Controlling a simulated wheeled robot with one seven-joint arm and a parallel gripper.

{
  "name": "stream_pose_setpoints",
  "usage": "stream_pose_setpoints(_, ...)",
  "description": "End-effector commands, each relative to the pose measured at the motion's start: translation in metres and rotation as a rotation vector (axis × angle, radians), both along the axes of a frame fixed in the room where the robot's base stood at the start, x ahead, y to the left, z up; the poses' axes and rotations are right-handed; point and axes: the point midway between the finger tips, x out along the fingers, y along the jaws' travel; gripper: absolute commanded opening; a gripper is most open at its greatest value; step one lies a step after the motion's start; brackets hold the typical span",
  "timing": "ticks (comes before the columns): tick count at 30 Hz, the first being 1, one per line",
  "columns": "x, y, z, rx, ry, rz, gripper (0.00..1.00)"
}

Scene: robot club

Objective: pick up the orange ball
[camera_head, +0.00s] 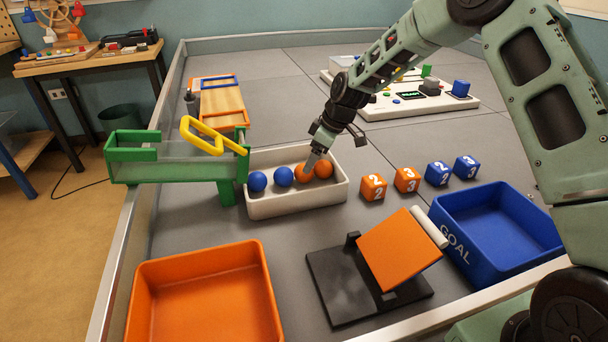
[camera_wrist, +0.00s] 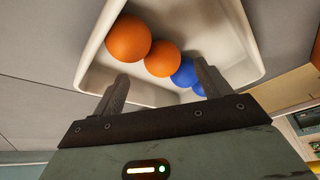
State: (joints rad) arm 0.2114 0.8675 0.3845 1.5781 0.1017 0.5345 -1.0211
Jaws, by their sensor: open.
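Two orange balls lie in the white tray (camera_head: 300,199) with two blue balls in a row. The right-hand orange ball (camera_head: 323,169) is at the row's right end; the other orange ball (camera_head: 304,173) is partly behind my gripper (camera_head: 312,163). The blue balls (camera_head: 257,181) are on the left. In the wrist view, one orange ball (camera_wrist: 128,38) is nearer the tray's end and the second orange ball (camera_wrist: 163,59) lies beyond the gap between my open fingers (camera_wrist: 160,90). The blue balls (camera_wrist: 184,73) are partly hidden by one finger. Nothing is between the fingers.
The tray's raised walls (camera_wrist: 243,45) surround the balls. A green stand (camera_head: 180,165) with a yellow handle is close on the left. Numbered orange and blue cubes (camera_head: 407,180) stand right of the tray. An orange bin (camera_head: 205,257), a tilted orange panel (camera_head: 398,248) and a blue GOAL bin (camera_head: 465,247) are in front.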

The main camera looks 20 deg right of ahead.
Motion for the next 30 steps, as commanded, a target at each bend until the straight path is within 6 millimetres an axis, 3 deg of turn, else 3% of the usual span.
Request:
stream_pose_setpoints(5,0.001,0.005,-0.012,0.0,0.002,0.001,0.76)
stream_pose_setpoints(12,0.006,0.017,-0.044,0.0,0.002,0.001,0.76)
stream_pose_setpoints(20,0.008,0.019,-0.048,0.001,-0.001,0.0,0.76)
stream_pose_setpoints(26,0.008,0.019,-0.048,0.001,-0.001,0.0,0.29)
stream_pose_setpoints(30,0.008,0.019,-0.048,0.001,-0.001,0.0,0.29)
